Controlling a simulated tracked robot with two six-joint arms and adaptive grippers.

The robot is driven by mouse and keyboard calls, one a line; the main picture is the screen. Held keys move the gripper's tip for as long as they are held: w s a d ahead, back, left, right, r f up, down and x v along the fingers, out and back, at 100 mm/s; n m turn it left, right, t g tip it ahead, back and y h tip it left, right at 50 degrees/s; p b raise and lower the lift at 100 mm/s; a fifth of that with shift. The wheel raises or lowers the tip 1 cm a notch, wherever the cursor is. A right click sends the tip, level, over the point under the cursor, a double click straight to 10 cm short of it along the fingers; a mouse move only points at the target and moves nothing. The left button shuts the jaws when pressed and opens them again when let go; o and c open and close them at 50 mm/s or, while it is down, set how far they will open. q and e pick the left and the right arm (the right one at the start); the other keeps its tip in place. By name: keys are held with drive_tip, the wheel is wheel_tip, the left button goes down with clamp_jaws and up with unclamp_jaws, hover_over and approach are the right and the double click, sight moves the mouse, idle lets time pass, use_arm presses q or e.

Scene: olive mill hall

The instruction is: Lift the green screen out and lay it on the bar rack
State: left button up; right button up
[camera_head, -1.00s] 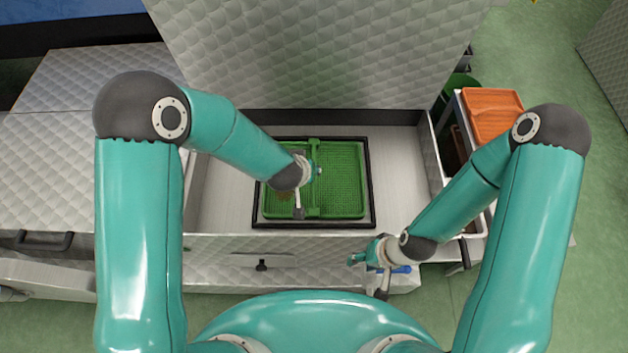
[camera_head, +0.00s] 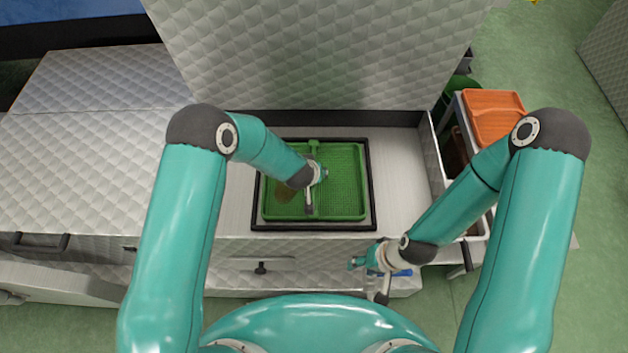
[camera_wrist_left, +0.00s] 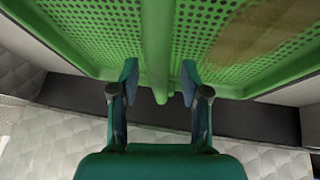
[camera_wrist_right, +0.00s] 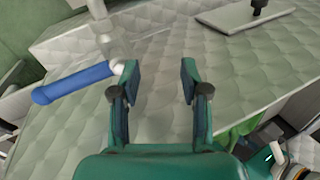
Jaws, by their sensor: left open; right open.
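The green screen (camera_head: 345,185), a perforated tray with a raised middle rib, sits in the black-edged opening of the steel counter. A brown patch marks its left part. My left gripper (camera_head: 318,172) is over the middle of the screen and partly hidden by its own arm. In the left wrist view my left gripper (camera_wrist_left: 160,82) is open, with the rib of the green screen (camera_wrist_left: 156,45) between its fingers. I cannot tell whether they touch it. My right gripper (camera_head: 360,264) is open and empty by the counter's front. I cannot make out the bar rack.
A blue handle (camera_wrist_right: 75,82) is just left of my right gripper in the right wrist view. A cart with an orange tray (camera_head: 492,115) stands at the right. A tall quilted steel panel (camera_head: 315,55) rises behind the opening. Bare steel (camera_head: 400,180) lies right of the screen.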

use_arm(q)
clamp_jaws()
drive_tip(key=shift+r, duration=0.25)
idle(0.4)
